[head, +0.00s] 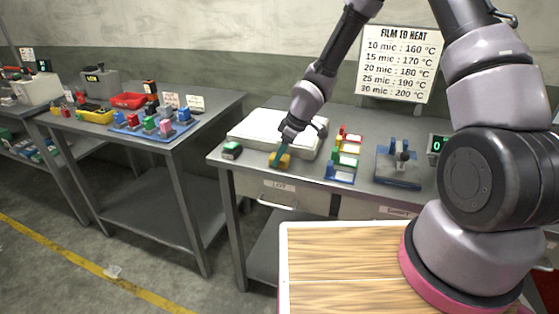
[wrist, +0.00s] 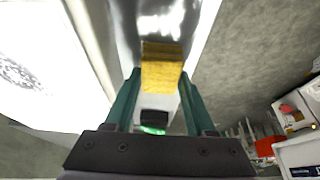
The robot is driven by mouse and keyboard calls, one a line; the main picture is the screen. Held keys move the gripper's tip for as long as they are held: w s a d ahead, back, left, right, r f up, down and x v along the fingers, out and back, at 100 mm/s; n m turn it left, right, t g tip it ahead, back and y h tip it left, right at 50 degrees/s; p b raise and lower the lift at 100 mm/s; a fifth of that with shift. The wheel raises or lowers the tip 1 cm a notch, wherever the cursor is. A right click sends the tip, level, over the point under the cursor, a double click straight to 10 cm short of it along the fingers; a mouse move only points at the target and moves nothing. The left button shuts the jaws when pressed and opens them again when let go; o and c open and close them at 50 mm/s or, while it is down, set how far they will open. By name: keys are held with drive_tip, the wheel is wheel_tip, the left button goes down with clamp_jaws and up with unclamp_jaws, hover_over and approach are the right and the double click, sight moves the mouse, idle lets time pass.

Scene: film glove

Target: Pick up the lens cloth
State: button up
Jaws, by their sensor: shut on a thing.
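The lens cloth (head: 284,161) looks like a small yellow folded pad near the front edge of the middle table. In the wrist view the yellow cloth (wrist: 162,66) lies between the tips of my two green fingers. My gripper (head: 282,156) reaches down to it from above and is shut on it. In the wrist view my gripper (wrist: 159,78) has a finger on each side of the cloth. I cannot tell whether the cloth touches the tabletop.
A dark green block (head: 232,149) stands left of the gripper. A white flat case (head: 262,128) lies behind it. Coloured holders (head: 344,160) and a grey-blue fixture (head: 398,170) stand to the right. The wall sign (head: 400,62) lists film heats.

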wheel_tip(320, 180, up, 10)
idle(0.6)
